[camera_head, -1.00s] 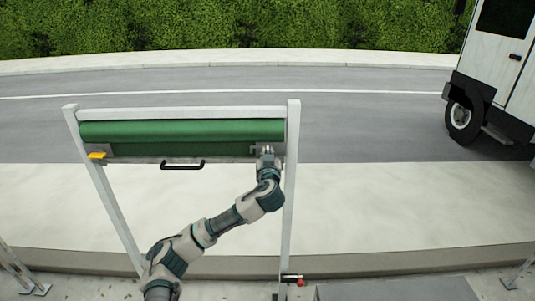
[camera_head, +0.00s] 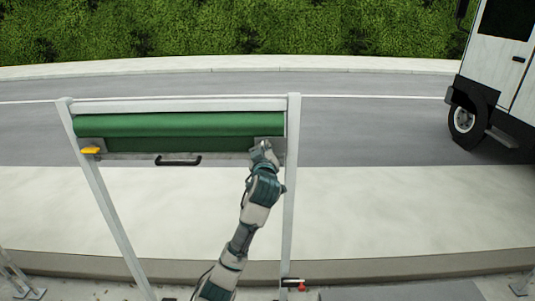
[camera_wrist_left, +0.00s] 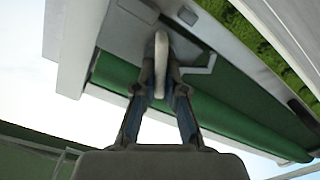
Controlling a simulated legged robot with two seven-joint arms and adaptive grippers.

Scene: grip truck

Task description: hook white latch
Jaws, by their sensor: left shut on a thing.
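The white latch (camera_wrist_left: 161,48) shows as a pale curved strip at the upper middle of the left wrist view. My left gripper (camera_wrist_left: 163,80) is shut on it, one finger on each side. In the head view my left gripper (camera_head: 263,151) is at the right end of the bar under the green roll (camera_head: 180,125), just left of the right white post (camera_head: 291,180). The latch is too small to make out in the head view. My right gripper does not show in any view.
The white frame's left post (camera_head: 103,200) carries a yellow latch (camera_head: 91,150). A black handle (camera_head: 178,161) sits mid-bar. A red-knobbed lever (camera_head: 301,286) is low beside the right post. A truck (camera_head: 495,80) stands at the right.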

